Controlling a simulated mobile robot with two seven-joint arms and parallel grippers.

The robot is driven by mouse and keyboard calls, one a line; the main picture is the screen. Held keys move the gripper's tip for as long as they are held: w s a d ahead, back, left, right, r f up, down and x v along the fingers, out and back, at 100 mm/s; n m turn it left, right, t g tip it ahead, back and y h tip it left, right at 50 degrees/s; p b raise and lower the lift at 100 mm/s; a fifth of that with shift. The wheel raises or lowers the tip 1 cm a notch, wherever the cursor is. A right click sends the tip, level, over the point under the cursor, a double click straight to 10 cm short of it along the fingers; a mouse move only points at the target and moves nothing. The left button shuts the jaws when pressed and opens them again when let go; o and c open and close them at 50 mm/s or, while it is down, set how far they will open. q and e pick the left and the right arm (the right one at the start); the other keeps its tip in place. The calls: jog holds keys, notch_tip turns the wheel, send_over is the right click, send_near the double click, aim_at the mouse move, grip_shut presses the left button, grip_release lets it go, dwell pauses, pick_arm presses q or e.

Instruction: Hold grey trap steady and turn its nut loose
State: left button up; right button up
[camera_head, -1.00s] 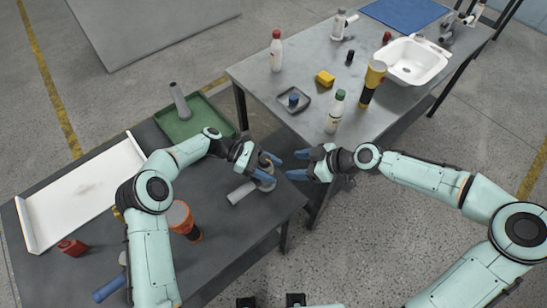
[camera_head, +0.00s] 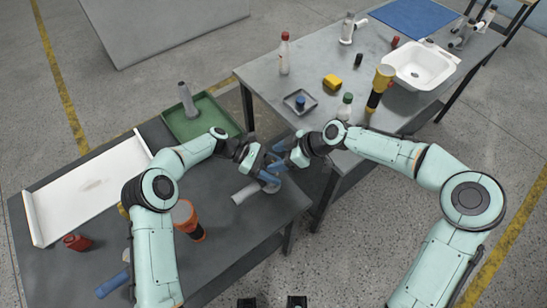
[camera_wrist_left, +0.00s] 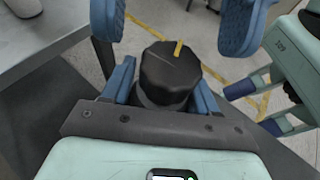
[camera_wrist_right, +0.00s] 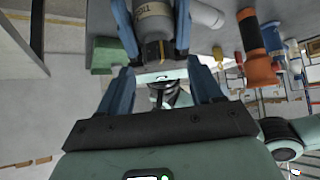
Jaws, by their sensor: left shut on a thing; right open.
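The grey trap shows its pale pipe (camera_head: 245,193) near the right edge of the near table; most of its body is hidden by my grippers. My left gripper (camera_head: 268,179) is shut on the trap. The dark ribbed nut (camera_wrist_left: 168,72) with a yellow mark stands ahead of my left gripper's palm in the left wrist view.
An orange-topped dark tool (camera_head: 187,218), a red block (camera_head: 77,242), a white tray (camera_head: 85,195) and a green tray (camera_head: 218,122) are on the near table.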

aim_at(270, 162)
jog(key=shift+x, duration=1.15)
jog(key=c, duration=1.1)
jog(key=shift+o, duration=0.2)
jog(key=m+t, duration=0.1)
jog(key=m+t+h, duration=0.1)
jog(key=m, duration=0.1)
jog(key=shift+s+a+m+t, duration=0.15)
jog(key=shift+s+m+t, duration=0.1)
jog(key=shift+m+t, duration=0.15)
jog(key=shift+m+t+h, duration=0.3)
jog(key=shift+m+h, duration=0.1)
jog(key=shift+m, duration=0.1)
